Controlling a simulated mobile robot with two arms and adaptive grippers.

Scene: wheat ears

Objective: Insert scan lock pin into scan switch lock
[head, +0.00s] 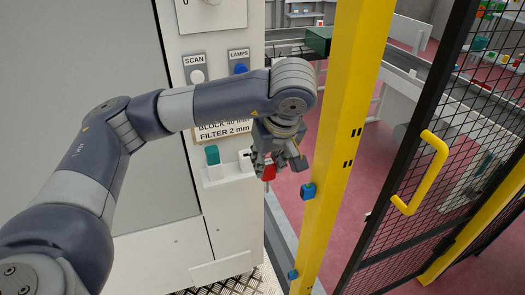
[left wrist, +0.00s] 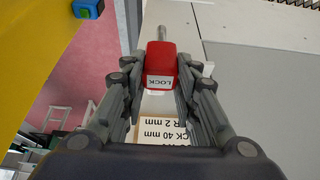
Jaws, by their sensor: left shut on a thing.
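The scan lock pin is a red block (left wrist: 161,58) marked LOCK, with a thin metal pin pointing up in the left wrist view. In the head view its red body (head: 268,173) shows partly below my left gripper (head: 276,168). My left gripper (left wrist: 158,75) is shut on the red block, one finger on each side. The scan switch (head: 197,75) is a pale knob under a SCAN label on the grey panel, up and left of the gripper. The area just below the switch is partly behind my left arm, and I cannot make out the lock hole. My right gripper is not in view.
A blue lamps knob (head: 240,69) sits right of the scan switch. A small white shelf (head: 228,178) bears a green-topped item (head: 212,155). A yellow post (head: 345,130) stands close right of the gripper, beside a black mesh door (head: 445,150) with a yellow handle.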

